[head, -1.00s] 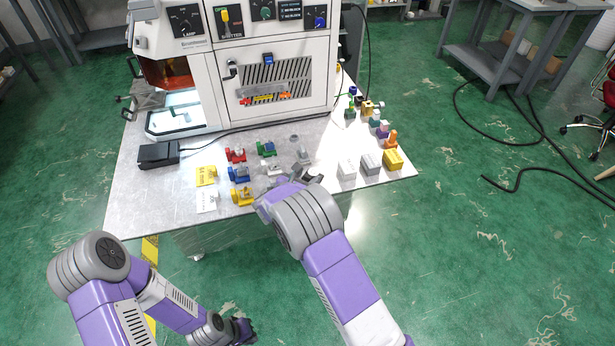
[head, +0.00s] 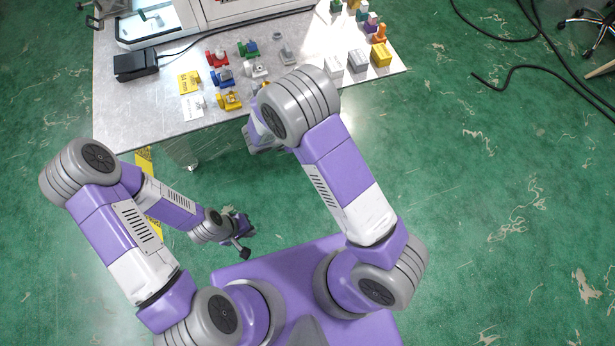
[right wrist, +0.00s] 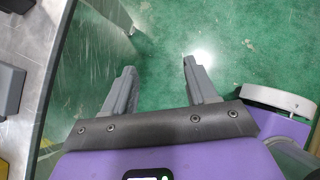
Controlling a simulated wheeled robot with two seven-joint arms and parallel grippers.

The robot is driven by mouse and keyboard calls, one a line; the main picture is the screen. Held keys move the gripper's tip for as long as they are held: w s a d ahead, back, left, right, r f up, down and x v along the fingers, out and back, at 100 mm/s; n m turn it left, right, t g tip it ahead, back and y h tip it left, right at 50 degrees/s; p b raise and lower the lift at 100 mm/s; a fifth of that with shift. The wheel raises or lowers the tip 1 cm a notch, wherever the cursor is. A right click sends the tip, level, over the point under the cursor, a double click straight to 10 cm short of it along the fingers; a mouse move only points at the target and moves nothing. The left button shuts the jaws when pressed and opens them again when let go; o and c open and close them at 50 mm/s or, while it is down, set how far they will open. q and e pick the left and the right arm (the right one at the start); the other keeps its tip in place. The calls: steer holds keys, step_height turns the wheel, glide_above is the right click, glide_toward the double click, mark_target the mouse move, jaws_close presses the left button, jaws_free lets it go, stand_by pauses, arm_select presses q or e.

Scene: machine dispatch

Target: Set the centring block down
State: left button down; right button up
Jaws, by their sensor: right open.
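I cannot tell for sure which piece is the centring block; several small fixtures stand on the metal table (head: 120,115), among them a grey upright piece (head: 286,56) and a white piece (head: 256,70). My right gripper is hidden under its own arm in the head view. In the right wrist view my right gripper (right wrist: 158,66) is open, with nothing between its fingers and green floor below, just off the table edge. My left gripper (head: 246,241) hangs low over the floor in front of the table, its fingers apart and seemingly empty.
Red (head: 217,57), green (head: 248,48), blue (head: 222,77) and yellow (head: 229,100) fixtures stand close together beside a yellow card (head: 189,82) and a white card (head: 192,107). White, grey and yellow boxes (head: 381,55) stand at the right. A black box (head: 135,65) with a cable lies left.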

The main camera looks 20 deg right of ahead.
steer(key=s+a+f+m+g+y, duration=0.1)
steer(key=s+f+m+y, duration=0.4)
steer(key=s+m, duration=0.5)
steer(key=s+a+f+m+g+y, duration=0.2)
steer(key=s+f+m+y, duration=0.4)
steer(key=s+m, duration=0.5)
steer(key=m, duration=0.5)
steer(key=shift+s+g, duration=0.15)
steer(key=shift+g, duration=0.15)
steer(key=shift+a, duration=0.1)
steer(key=shift+c, duration=0.4)
